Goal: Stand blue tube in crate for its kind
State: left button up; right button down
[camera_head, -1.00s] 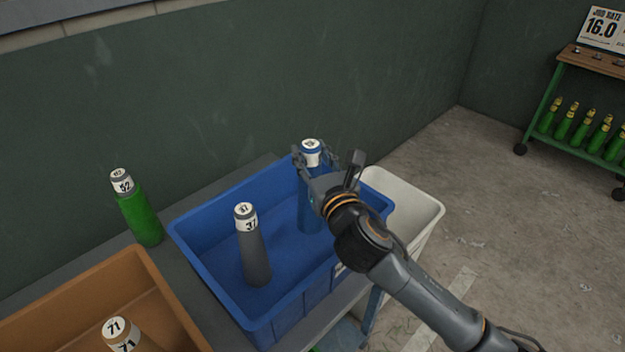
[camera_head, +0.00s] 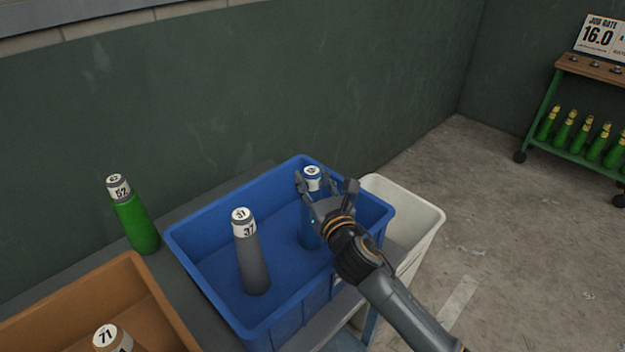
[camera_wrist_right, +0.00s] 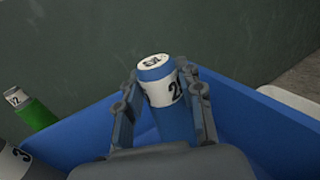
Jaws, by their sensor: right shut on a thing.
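The blue tube (camera_head: 311,232) has a white numbered label at its top and is upright inside the blue crate (camera_head: 216,297), near its back right part. My right gripper (camera_head: 318,188) is shut on the blue tube near its top; the tube (camera_wrist_right: 172,121) also shows between the fingers in the right wrist view. The tube's lower end is partly hidden, so I cannot tell if it touches the crate floor. A grey tube (camera_head: 252,262) labelled 37 stands in the same blue crate, left of the blue tube. My left gripper is not in view.
A green tube (camera_head: 137,226) stands on the grey bench left of the blue crate. An orange-brown crate (camera_head: 143,290) holds a tube labelled 71 (camera_head: 108,338). A white bin (camera_head: 418,219) is right of the blue crate. A dark wall rises behind.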

jog(key=c, duration=0.8)
grip_release()
jog(key=shift+f, duration=0.1)
jog(key=shift+c, duration=0.2)
jog(key=shift+r, duration=0.2)
jog(key=v, duration=1.2)
jog(key=shift+s+f, duration=0.1)
